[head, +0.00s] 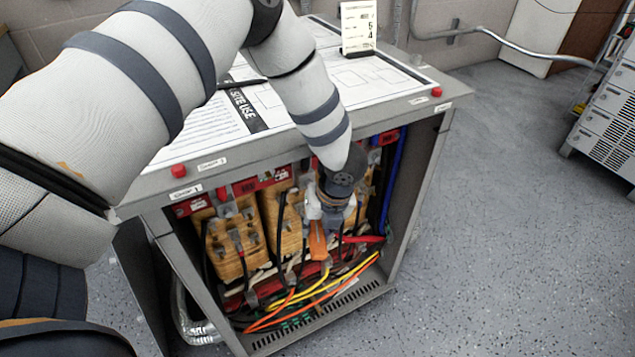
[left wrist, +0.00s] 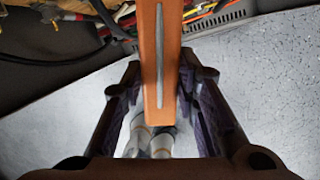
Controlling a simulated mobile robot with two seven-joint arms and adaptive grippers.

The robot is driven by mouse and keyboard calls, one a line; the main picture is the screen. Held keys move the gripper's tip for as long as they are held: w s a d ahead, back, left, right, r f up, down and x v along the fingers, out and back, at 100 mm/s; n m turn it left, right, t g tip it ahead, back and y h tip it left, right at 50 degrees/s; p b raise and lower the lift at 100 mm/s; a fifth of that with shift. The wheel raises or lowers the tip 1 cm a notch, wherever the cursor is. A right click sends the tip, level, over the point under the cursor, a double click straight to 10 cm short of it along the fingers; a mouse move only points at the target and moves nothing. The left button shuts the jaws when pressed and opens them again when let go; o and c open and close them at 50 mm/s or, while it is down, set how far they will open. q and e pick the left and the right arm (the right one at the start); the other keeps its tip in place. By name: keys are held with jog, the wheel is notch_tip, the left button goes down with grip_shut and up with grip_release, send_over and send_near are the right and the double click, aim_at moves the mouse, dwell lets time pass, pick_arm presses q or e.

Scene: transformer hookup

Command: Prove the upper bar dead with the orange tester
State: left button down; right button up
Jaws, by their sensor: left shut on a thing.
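My left gripper (head: 335,213) reaches into the open front of a grey transformer cabinet (head: 425,190). It is shut on the orange tester (head: 318,243), which hangs below the fingers in front of the coils. In the left wrist view the tester (left wrist: 160,60) stands between the two fingers (left wrist: 160,110), with a grey strip along its face; its far end leaves the top of the frame. I cannot tell whether its tip touches a bar. Red labelled bar parts (head: 262,183) run along the top of the opening, partly hidden by my arm. My right gripper is not in view.
Tan coils (head: 232,243) fill the cabinet. Papers, a pen and a small sign (head: 358,27) are on top. A grey vented unit (head: 610,120) stands at right. The floor (head: 500,220) between is clear.

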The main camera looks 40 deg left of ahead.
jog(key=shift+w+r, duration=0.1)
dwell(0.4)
pick_arm(q)
jog(key=shift+d+r, duration=0.1)
jog(key=shift+d, duration=0.15)
jog(key=s+d+p, duration=0.1)
jog(key=s+d, duration=0.1)
jog(key=d, duration=0.4)
jog(key=shift+s+p, duration=0.35)
jog(key=shift+p, duration=0.05)
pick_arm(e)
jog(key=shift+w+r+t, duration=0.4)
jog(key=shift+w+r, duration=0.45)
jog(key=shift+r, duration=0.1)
